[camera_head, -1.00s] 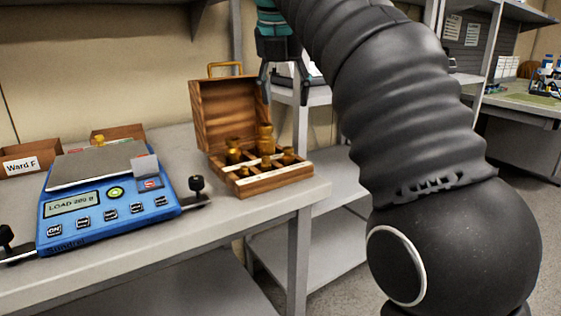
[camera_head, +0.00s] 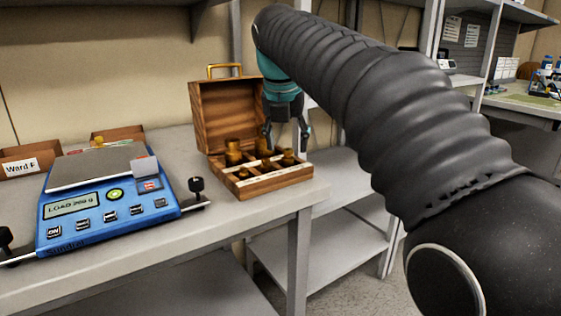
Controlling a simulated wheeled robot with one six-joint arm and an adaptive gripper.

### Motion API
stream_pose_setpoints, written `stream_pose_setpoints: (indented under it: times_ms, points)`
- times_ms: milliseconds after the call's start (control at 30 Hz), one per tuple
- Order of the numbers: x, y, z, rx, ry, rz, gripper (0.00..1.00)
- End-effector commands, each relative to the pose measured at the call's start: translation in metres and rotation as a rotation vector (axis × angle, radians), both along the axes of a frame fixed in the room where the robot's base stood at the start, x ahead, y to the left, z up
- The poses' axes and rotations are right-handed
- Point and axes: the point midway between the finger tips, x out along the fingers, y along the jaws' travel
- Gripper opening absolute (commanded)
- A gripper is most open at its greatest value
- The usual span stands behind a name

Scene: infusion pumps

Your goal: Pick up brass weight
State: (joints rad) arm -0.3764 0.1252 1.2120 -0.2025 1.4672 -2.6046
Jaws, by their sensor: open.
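Several brass weights of different sizes sit in an open wooden box (camera_head: 275,182) on the bench. A larger brass weight (camera_head: 233,150) stands at the back left of the box, and a small one (camera_head: 288,157) sits at the right. My gripper (camera_head: 287,141) is open, pointing down over the right part of the box, its fingers spread just above the weights. It seems to hold nothing. One finger overlaps the back weights, so contact cannot be told. Another small brass piece (camera_head: 98,141) shows at the back of the scale's pan.
A blue scale (camera_head: 110,205) with a lit display stands left of the box. Cardboard bins, one labelled Ward F (camera_head: 20,166), stand behind it. The box's raised lid (camera_head: 226,112) is close left of my gripper. The bench's right edge is close to the box.

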Motion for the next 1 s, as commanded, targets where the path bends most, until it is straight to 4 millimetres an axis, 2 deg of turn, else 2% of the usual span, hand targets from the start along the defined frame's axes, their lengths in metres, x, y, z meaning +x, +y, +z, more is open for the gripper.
stream_pose_setpoints:
  times_ms: [200, 500, 733, 1000]
  points:
    - [0.008, -0.003, -0.024, -0.001, 0.001, 0.000, 0.58]
    - [0.010, -0.003, -0.027, 0.000, 0.000, 0.000, 0.58]
    - [0.010, -0.003, -0.027, 0.000, 0.000, 0.000, 0.01]
    - [0.010, -0.003, -0.027, 0.000, -0.001, 0.000, 0.00]
